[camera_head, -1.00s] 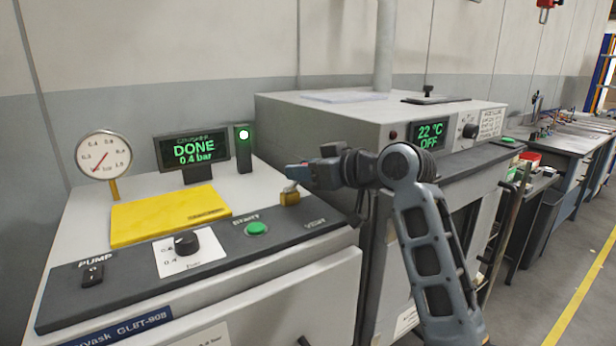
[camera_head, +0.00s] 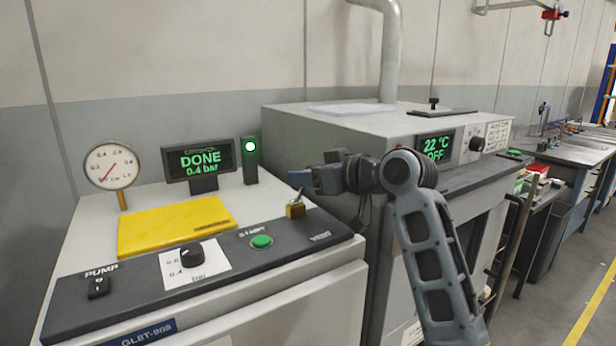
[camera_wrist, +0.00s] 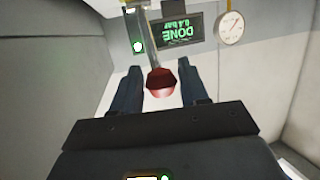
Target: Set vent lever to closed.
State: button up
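The vent lever has a small brass base (camera_head: 296,210) on the dark panel strip, left of the VENT label. In the wrist view its metal rod ends in a red knob (camera_wrist: 161,80). My gripper (camera_head: 302,180) is just above the brass base in the head view, and hides much of the lever there. In the wrist view my gripper (camera_wrist: 160,88) has its two fingers apart, with the red knob between them and a visible gap on each side. I cannot tell which way the lever is set.
The panel also holds a green START button (camera_head: 262,241), a black dial (camera_head: 191,249) and a pump switch (camera_head: 98,287). A display (camera_head: 198,160) reads DONE 0.4 bar, beside a lit green lamp (camera_head: 251,158). A grey oven (camera_head: 320,135) stands close on the right.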

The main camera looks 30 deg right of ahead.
jog(key=shift+o, duration=1.2)
jog(key=shift+f, duration=0.1)
jog(key=shift+s, duration=0.15)
jog(key=b+v, duration=0.1)
jog(key=v, duration=0.6)
jog(key=shift+s, duration=0.3)
